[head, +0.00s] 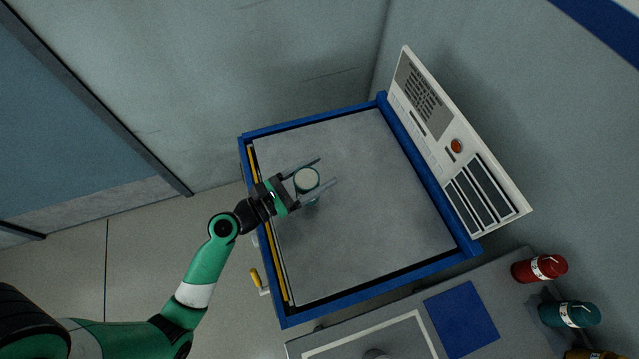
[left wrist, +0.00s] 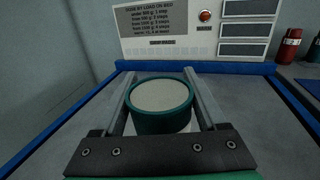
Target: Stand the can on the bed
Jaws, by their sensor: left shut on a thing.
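The can (head: 307,180) is a short dark green cylinder with a pale top, and it shows large in the left wrist view (left wrist: 161,97). It looks upright, top facing up. My left gripper (head: 318,172) has its two fingers on either side of the can and is shut on it. The bed (head: 390,220) is a flat grey plate inside a blue frame, and the can is over its left part. I cannot tell whether the can's base touches the bed. My right gripper is in neither view.
A grey table (head: 472,277) at lower right holds a blue mat (head: 461,318), a red can (head: 539,268) and a teal can (head: 569,314). Most of the bed is clear.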

